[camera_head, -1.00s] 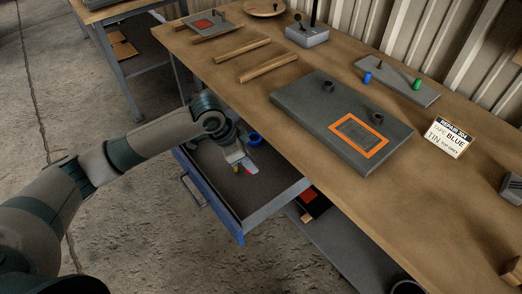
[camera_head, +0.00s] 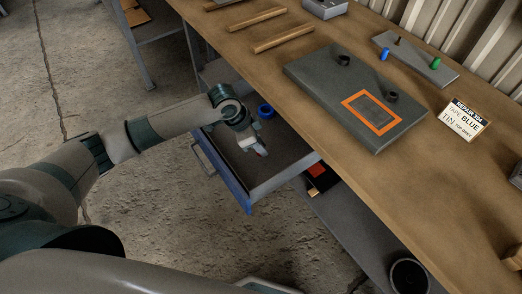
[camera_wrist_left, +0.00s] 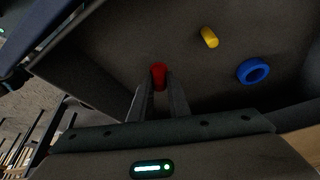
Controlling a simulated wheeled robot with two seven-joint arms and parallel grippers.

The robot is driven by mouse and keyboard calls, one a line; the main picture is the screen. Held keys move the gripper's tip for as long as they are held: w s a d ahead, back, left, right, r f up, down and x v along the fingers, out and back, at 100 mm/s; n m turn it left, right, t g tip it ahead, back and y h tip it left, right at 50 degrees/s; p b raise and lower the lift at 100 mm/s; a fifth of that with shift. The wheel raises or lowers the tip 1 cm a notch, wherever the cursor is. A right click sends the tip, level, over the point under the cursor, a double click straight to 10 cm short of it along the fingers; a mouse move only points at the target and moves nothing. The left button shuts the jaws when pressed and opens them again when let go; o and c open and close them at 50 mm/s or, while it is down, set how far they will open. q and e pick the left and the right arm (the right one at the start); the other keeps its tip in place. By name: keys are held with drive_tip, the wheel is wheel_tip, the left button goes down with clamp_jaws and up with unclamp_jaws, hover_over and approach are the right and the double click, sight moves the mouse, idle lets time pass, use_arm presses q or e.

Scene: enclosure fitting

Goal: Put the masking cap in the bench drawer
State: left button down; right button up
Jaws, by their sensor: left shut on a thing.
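The bench drawer (camera_head: 226,181) is pulled out under the bench, its blue front facing the lower left. My left gripper (camera_head: 260,152) points down into it. In the left wrist view the fingers (camera_wrist_left: 159,92) are shut on a small red cap (camera_wrist_left: 159,75), which I take to be the masking cap. The cap also shows as a red speck at the fingertips in the head view (camera_head: 264,154). I cannot tell whether it touches the drawer floor. My right gripper is not in view.
A yellow cylinder (camera_wrist_left: 209,37) and a blue ring (camera_wrist_left: 254,71) lie in the drawer near the cap. On the bench (camera_head: 310,92) are a grey panel with an orange frame (camera_head: 372,112), a rack with blue and green pegs, and a sign (camera_head: 464,120).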

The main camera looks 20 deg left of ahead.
sight(261, 160)
use_arm(q)
drive_tip(key=shift+f, duration=0.15)
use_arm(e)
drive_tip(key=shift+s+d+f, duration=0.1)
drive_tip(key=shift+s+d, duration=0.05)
use_arm(q)
drive_tip(key=shift+f, duration=0.15)
wheel_tip(261, 160, down, 3)
drive_tip(key=shift+r, duration=0.1)
drive_tip(key=shift+f, duration=0.3)
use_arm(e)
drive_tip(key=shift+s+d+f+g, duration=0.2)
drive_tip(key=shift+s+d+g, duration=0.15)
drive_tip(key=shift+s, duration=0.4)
use_arm(q)
drive_tip(key=shift+f, duration=0.2)
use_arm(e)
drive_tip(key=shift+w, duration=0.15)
